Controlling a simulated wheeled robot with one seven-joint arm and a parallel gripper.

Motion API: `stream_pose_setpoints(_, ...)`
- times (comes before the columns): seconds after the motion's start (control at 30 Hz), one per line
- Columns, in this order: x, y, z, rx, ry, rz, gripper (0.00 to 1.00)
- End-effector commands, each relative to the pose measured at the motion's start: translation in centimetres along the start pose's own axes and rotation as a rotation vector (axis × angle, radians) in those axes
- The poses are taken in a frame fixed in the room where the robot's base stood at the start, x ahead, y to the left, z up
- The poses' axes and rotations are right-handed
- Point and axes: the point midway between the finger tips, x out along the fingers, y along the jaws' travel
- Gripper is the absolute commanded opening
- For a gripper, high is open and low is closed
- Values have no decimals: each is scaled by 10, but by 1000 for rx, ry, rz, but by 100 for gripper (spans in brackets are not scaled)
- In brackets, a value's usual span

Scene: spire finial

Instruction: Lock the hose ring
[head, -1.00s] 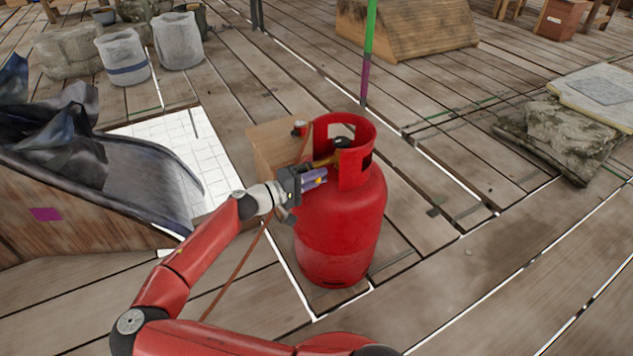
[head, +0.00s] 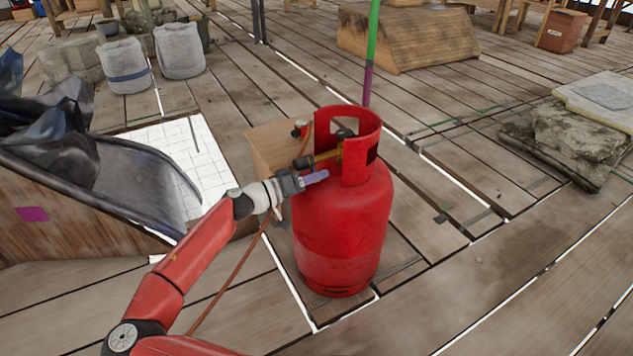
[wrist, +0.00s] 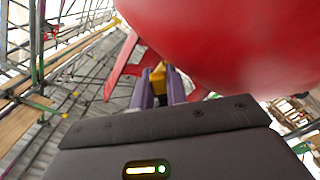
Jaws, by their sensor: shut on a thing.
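A red gas cylinder (head: 342,235) stands upright on the planks. A brass fitting (head: 327,157) sticks out through its collar, with a dark cylindrical end (head: 303,162) facing left, where the hose ring would sit. My gripper (head: 317,178) is just below this fitting, at the cylinder's shoulder. In the wrist view, its purple fingers (wrist: 160,88) are close together around a yellow piece (wrist: 158,74) beside the red cylinder (wrist: 235,40). I cannot tell whether that piece is the ring itself or a lever on it. The fingers partly hide it.
An orange-brown hose (head: 235,268) runs down to the lower left behind my arm. A wooden box (head: 272,143) stands behind the cylinder. A green and purple pole (head: 370,60) rises behind it. Open planks lie to the right.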

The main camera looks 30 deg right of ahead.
Motion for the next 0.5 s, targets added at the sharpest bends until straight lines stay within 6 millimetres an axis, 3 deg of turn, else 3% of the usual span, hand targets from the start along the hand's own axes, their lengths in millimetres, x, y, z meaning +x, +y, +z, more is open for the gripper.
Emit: stream_pose_setpoints(0.5, 0, -2, 1, 31, -2, -1, 0)
